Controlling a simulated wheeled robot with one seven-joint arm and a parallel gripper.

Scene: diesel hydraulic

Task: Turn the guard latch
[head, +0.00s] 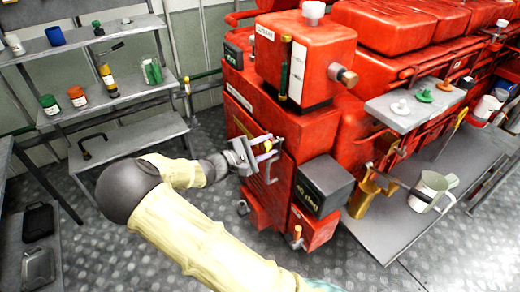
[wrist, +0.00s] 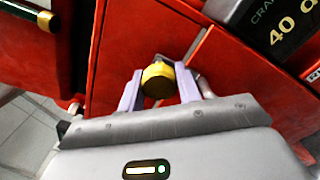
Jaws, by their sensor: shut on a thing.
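The guard latch (wrist: 158,80) is a yellow knob with a dark front on the red panel of the engine. In the wrist view it sits between the two pale fingers of my gripper (wrist: 160,90). In the head view my gripper (head: 264,152) reaches to the front red panel (head: 262,178), and a small yellow part of the latch shows between the fingers. My gripper is shut on the latch. How far the latch is turned cannot be told.
A metal handle (head: 271,168) is beside my gripper on the panel. A dark box (head: 324,184) juts out at the right. A grey shelf rack (head: 100,85) with bottles stands at the left. A grey bench (head: 440,180) with jugs is at the right.

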